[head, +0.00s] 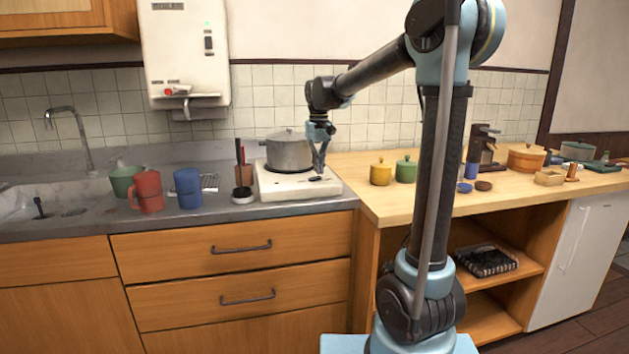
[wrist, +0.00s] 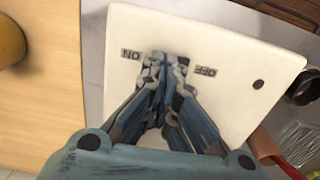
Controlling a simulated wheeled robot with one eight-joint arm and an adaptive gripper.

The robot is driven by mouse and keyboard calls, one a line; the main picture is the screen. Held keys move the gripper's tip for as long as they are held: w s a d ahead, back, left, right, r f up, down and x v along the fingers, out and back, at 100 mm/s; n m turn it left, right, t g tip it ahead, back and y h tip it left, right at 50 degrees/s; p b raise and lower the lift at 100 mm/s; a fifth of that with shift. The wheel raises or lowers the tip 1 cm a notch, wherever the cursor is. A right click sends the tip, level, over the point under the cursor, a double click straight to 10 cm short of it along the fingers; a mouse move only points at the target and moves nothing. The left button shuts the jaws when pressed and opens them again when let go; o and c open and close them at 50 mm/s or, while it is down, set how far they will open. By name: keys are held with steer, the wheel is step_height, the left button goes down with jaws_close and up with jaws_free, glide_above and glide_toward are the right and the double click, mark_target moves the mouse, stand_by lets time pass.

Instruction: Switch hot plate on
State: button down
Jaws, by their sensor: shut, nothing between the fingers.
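The white hot plate (head: 285,189) stands on the counter with a grey lidded pot (head: 288,153) on it. In the wrist view, the hot plate's white top (wrist: 235,100) carries an ON label (wrist: 130,54) on the left and an OFF label (wrist: 205,71) on the right. My gripper (head: 318,174) points down at the front right of the hot plate. In the wrist view, my gripper (wrist: 166,62) has its fingertips together between the two labels, with nothing held. The fingers hide the switch area, so I cannot tell the switch's position or whether they touch it.
Left of the hot plate are a dark red utensil holder (head: 244,174), a blue mug (head: 188,188) and a red mug (head: 147,191). Right of it, a yellow pot (head: 380,172) and a green pot (head: 405,169) stand on the wooden counter (head: 400,205).

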mark_target(319, 177)
steer(key=shift+f, duration=1)
stand_by(0.6)
steer(key=shift+r, duration=3.5)
